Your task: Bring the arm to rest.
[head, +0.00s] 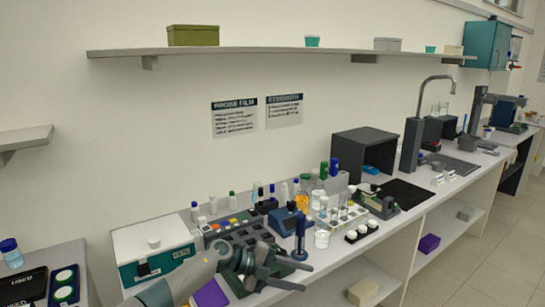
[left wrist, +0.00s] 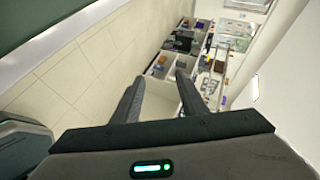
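My left gripper (head: 306,277) reaches in from the lower left in the head view, in front of the bench's near edge. Its two fingers are apart with nothing between them. The left wrist view also shows the open fingers (left wrist: 160,77), with the floor and the distant bench beyond. My left arm (head: 185,283) covers part of the bench front. My right gripper is in neither view.
The long bench carries a teal-fronted box (head: 155,250), a dark-blue upright tool (head: 300,240), a tube rack (head: 343,219) and several bottles close behind my left gripper. A side counter (head: 88,283) stands at left. Open floor (head: 480,270) lies at right.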

